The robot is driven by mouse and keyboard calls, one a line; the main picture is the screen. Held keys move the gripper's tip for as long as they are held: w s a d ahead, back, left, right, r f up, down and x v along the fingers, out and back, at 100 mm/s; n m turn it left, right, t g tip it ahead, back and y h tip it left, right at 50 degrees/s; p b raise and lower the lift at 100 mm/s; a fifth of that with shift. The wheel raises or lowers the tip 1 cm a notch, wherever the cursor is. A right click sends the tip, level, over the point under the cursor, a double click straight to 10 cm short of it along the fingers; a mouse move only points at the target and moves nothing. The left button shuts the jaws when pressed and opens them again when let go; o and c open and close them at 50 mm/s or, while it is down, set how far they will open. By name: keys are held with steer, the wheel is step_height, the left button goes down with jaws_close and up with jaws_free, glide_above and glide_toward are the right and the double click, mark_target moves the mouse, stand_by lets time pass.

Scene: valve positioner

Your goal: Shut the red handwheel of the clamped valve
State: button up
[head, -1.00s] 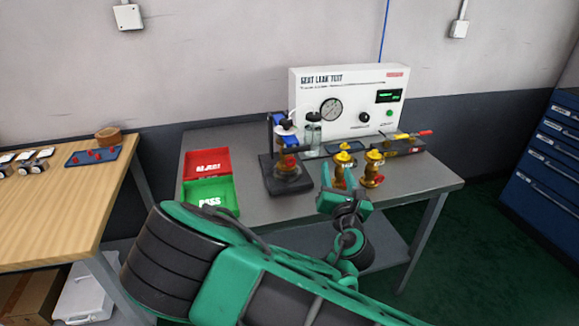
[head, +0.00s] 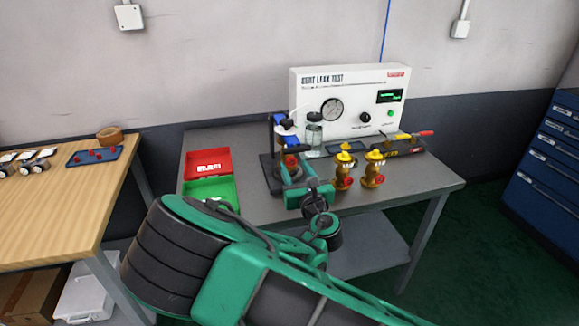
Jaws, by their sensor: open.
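The clamped valve (head: 291,152) stands in a black fixture with a blue upright (head: 277,133), left of centre on the grey bench. Its red handwheel (head: 290,162) shows as a small red patch facing the front. My gripper (head: 292,176) is just in front of and below the handwheel, at the fixture's front. Its green body covers the lower part of the fixture, and the fingers are small and partly hidden from this camera. The jaws are open. I cannot tell whether they touch the handwheel or stand around it.
A white leak tester (head: 350,100) with a gauge stands behind. A red tray (head: 208,164) and a green tray (head: 210,188) lie to the left. A wooden table (head: 70,200) stands further left.

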mark_target(291, 161)
steer(key=shift+x, duration=1.3)
